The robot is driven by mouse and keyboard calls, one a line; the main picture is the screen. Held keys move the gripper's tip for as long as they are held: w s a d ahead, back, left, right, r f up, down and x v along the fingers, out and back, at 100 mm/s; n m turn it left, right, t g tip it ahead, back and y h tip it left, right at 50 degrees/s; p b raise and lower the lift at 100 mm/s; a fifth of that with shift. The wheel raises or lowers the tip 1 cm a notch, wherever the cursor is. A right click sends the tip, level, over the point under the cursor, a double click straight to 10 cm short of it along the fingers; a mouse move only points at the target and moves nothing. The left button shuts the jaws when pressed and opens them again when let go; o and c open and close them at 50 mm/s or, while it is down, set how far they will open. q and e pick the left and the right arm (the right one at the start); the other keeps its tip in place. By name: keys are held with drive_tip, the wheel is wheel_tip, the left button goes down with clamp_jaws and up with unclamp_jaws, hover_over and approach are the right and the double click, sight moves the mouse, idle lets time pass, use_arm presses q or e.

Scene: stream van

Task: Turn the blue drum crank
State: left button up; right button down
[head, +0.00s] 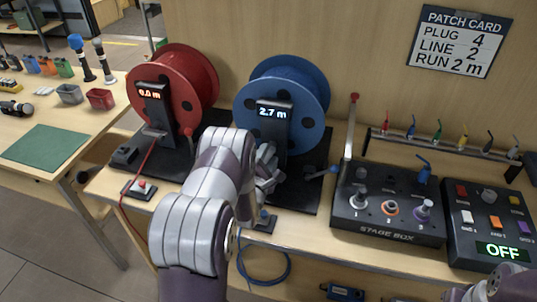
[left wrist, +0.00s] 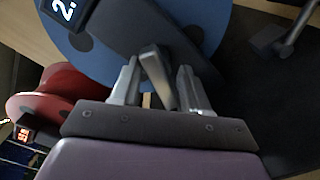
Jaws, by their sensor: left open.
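The blue drum (head: 308,82) stands on a black base, and its display (head: 275,112) reads 2.7 m. My left gripper (head: 268,168) is at the lower front of this drum, partly covered by my own arm. In the left wrist view my left gripper (left wrist: 158,92) is open, with a grey bar (left wrist: 156,75) between its fingers. The bar looks like part of the crank, but I cannot tell whether the fingers touch it. The blue drum also fills the top of that view (left wrist: 120,45). The crank itself is hidden in the head view.
The red drum (head: 200,80), reading 0.0 m, stands to the left. The stage box (head: 385,230) stands further right. A patch card (head: 460,42) reads plug 4, line 2, run 2 m.

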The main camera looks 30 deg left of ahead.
use_arm(q)
drive_tip(key=shift+w+a, duration=0.1)
drive_tip(key=shift+w, duration=0.4)
drive_tip(key=c, duration=0.6)
clamp_jaws()
idle(0.5)
